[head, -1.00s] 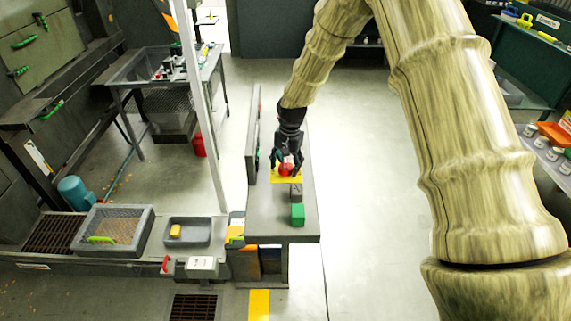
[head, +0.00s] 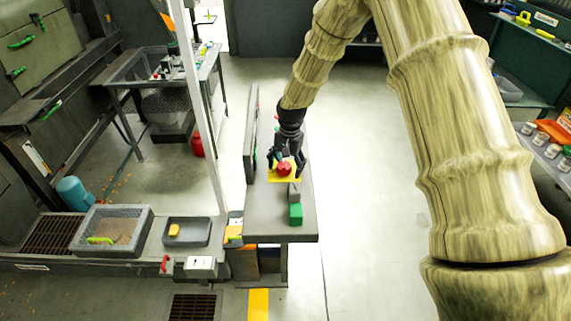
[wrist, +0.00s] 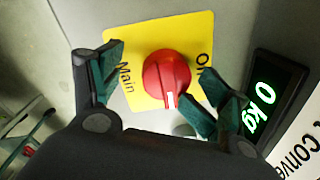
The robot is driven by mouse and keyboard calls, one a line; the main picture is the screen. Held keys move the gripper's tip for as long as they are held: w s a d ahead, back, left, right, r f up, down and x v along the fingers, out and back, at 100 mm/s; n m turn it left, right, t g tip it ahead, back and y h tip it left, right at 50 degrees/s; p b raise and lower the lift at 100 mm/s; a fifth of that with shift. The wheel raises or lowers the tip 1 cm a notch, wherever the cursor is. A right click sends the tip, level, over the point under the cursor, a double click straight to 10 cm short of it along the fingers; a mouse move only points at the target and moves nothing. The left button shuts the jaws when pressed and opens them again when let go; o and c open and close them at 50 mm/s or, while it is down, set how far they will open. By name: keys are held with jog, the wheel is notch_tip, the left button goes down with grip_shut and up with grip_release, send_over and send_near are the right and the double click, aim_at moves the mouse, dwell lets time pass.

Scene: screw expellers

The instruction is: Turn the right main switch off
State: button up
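The main switch is a red round knob (wrist: 167,78) on a yellow plate (wrist: 127,52) lettered "Main" and "O…", the rest of that word being hidden. A white mark on the knob points to the bottom of the wrist view. In the head view the red knob (head: 284,169) sits on its yellow plate (head: 272,177) on the grey bench. My gripper (wrist: 160,98) is open, with one green-padded finger on each side of the knob. The right finger is close to the knob; I cannot tell whether it touches. My gripper (head: 285,168) also shows above the plate in the head view.
A dark display (wrist: 265,95) reading "0 kg" stands right of the plate. Floor right of the bench is clear.

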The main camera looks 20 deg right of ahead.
jog(key=shift+w+a+r, duration=0.1)
jog(key=shift+w, duration=0.05)
jog(key=shift+r, duration=0.1)
dwell(0.3)
notch_tip(320, 180, up, 12)
jog(key=p, duration=0.7)
jog(key=shift+s+d+r, duration=0.15)
jog(key=shift+s+d, duration=0.15)
jog(key=shift+s, duration=0.1)
dwell(0.9)
jog(key=shift+p, duration=0.35)
notch_tip(320, 180, up, 12)
send_over(288, 166)
jog(key=shift+s+d, duration=0.35)
dwell(0.5)
